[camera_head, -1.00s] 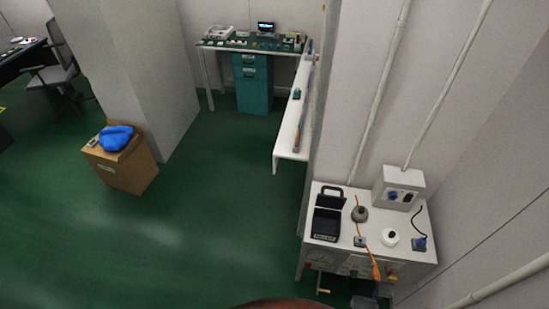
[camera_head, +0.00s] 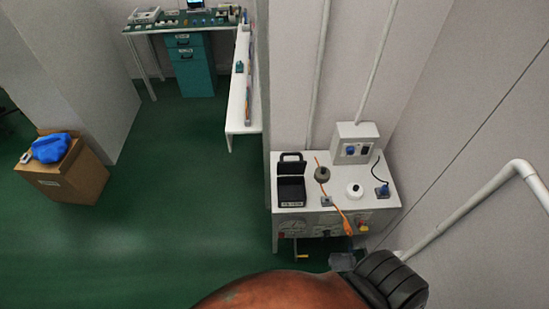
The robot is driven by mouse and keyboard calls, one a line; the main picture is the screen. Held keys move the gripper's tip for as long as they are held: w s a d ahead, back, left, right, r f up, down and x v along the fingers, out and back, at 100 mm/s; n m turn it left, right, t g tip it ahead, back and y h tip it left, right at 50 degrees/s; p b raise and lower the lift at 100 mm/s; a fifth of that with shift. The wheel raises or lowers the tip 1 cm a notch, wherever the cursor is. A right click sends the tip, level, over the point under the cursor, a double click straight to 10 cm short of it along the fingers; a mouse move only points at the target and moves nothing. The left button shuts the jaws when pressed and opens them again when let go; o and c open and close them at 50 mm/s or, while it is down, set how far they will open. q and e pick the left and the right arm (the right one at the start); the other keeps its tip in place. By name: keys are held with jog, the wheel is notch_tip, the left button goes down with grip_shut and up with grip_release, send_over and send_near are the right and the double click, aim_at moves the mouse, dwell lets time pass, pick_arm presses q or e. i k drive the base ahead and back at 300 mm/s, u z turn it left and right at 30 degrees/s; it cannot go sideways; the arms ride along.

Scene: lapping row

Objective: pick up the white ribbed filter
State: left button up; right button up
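A small white round thing with a dark centre (camera_head: 354,191) sits on top of the white bench at the right. It may be the white ribbed filter, but it is too small to show ribs. A dark grey-brown round thing (camera_head: 322,174) stands to its left, with an orange cable (camera_head: 338,207) running between them and over the front edge. Neither of my grippers is in view.
The white bench (camera_head: 287,218) also bears an open black case (camera_head: 291,185), a grey socket box (camera_head: 356,143) and a blue plug (camera_head: 382,191). A large brown rounded shape with a black ribbed part fills the bottom edge; I cannot tell what it is.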

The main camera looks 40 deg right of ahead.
aim_at(355, 191)
jog(key=u, duration=0.3)
jog(key=i, duration=3.4)
jog(key=z, duration=4.5)
jog(key=i, duration=0.95)
jog(key=u, duration=0.05)
